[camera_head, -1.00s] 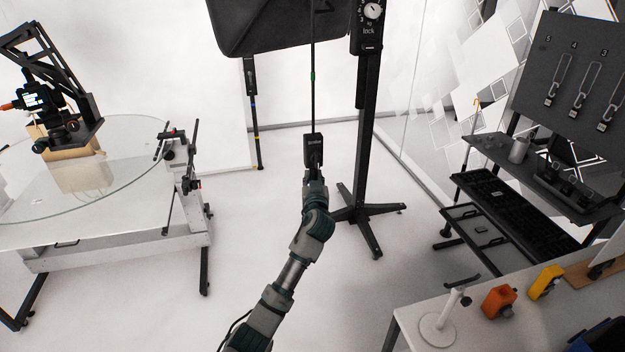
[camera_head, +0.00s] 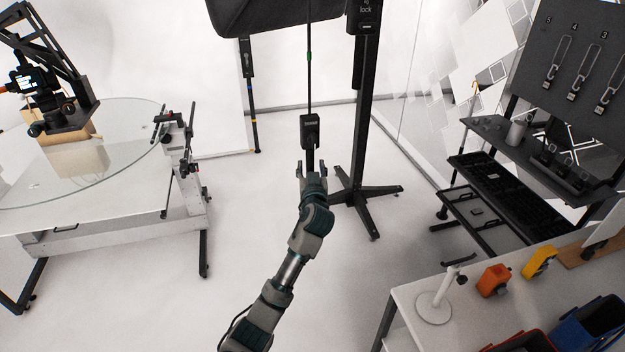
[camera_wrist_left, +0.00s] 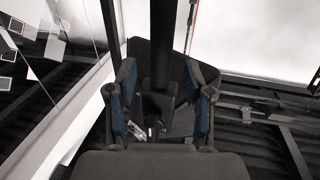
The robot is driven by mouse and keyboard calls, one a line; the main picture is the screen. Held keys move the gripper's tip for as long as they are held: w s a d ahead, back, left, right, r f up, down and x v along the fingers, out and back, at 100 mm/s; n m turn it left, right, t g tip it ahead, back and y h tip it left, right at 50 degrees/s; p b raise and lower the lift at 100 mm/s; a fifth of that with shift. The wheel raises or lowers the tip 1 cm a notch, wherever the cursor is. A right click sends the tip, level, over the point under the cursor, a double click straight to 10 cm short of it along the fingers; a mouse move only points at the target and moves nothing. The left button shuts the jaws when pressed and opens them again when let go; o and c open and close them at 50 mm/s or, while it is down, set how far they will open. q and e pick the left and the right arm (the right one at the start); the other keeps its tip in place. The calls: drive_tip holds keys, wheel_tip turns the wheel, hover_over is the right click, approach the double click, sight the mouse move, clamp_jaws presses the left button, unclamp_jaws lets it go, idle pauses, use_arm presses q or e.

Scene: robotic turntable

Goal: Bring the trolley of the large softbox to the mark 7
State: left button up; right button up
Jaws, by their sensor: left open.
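The large softbox (camera_head: 275,15) is a black panel cut off by the top edge in the head view. A thin dark rod (camera_head: 309,80) with a small green mark hangs beside it and ends in a black block-shaped handle (camera_head: 310,130) with small unreadable lettering. My left gripper (camera_head: 311,170) is just below the handle with its fingers spread. In the left wrist view the open fingers (camera_wrist_left: 163,105) stand on either side of a dark upright bar, with gaps; contact is not visible. No mark 7 is readable, and the trolley itself is not in view. My right gripper is not in view.
A black stand (camera_head: 365,190) with splayed feet is right of my gripper. A glass-topped turntable (camera_head: 120,130) with a camera rig is left. A black rack (camera_head: 500,190) and a white table (camera_head: 400,290) are right. Open white floor lies between.

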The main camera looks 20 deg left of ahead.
use_arm(q)
drive_tip(key=v, duration=0.7)
drive_tip(key=shift+s, duration=0.25)
wheel_tip(320, 180, down, 19)
drive_tip(key=w+d+m+g+h, duration=0.1)
drive_tip(key=w+m+g+h, duration=0.1)
drive_tip(key=m+g, duration=0.1)
drive_tip(key=s+f+m+g+h, duration=0.1)
drive_tip(key=s+f+g, duration=0.15)
drive_tip(key=f, duration=1.05)
drive_tip(key=s+f+m+g+h, duration=0.15)
drive_tip(key=s+f, duration=0.25)
drive_tip(key=f, duration=1)
drive_tip(key=s+f+m+g+h, duration=0.1)
drive_tip(key=s+f+g, duration=0.2)
drive_tip(key=s+f, duration=1.65)
drive_tip(key=s+a+f+g, duration=0.1)
drive_tip(key=s+f, duration=0.5)
drive_tip(key=s, duration=0.7)
drive_tip(key=s+a+f+g, duration=0.2)
drive_tip(key=s+f, duration=0.4)
drive_tip(key=s, duration=0.7)
drive_tip(key=s+a+f+g, duration=0.2)
drive_tip(key=s+f, duration=0.4)
drive_tip(key=s, duration=0.7)
drive_tip(key=shift+s+a+g+h, duration=0.25)
drive_tip(key=shift+g+h, duration=0.1)
drive_tip(key=shift+g, duration=0.15)
